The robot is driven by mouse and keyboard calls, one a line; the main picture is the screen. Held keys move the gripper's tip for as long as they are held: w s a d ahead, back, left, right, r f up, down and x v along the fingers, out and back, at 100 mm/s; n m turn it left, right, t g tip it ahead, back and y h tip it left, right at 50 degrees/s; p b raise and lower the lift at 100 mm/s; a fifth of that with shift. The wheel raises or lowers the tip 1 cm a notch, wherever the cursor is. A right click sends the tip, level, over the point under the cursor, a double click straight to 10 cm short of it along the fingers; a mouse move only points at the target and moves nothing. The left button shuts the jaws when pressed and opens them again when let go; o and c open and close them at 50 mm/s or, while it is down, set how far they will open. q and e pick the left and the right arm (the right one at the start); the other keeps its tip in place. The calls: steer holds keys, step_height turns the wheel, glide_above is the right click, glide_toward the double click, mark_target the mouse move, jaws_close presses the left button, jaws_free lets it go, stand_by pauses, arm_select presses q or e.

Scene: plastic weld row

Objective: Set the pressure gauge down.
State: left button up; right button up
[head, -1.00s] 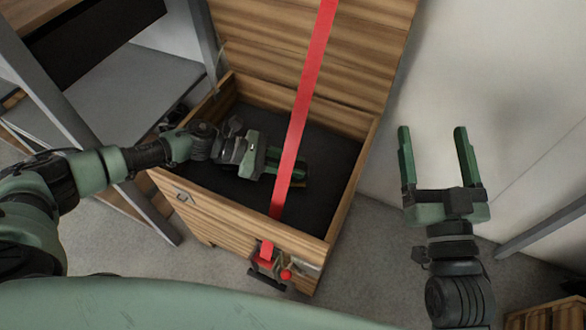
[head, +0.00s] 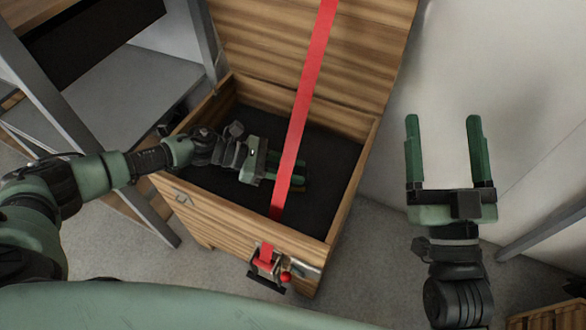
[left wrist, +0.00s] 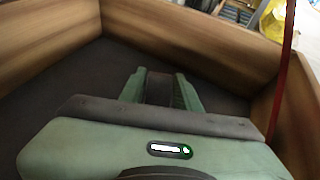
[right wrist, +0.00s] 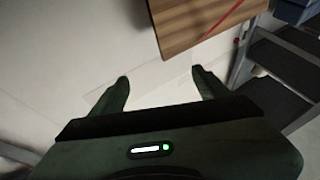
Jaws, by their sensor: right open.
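My left gripper (head: 304,173) is down inside the open wooden chest (head: 345,205), low over its dark floor. Its fingers are partly closed on a dark block between them, which I take to be the pressure gauge (left wrist: 160,90). The gauge's face is not visible, and I cannot tell whether it touches the floor. The red strap partly covers the fingers in the head view. My right gripper (head: 443,120) is open and empty, out to the right of the chest; its spread fingers also show in the right wrist view (right wrist: 160,72).
A red strap (head: 305,100) runs from the raised wooden lid (head: 270,40) across the opening to a latch (head: 268,268) on the front wall. A grey shelf rack (head: 120,95) stands left. A white wall (head: 520,90) is at the right.

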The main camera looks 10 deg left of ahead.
arm_select(q)
steer(key=shift+o, duration=0.9)
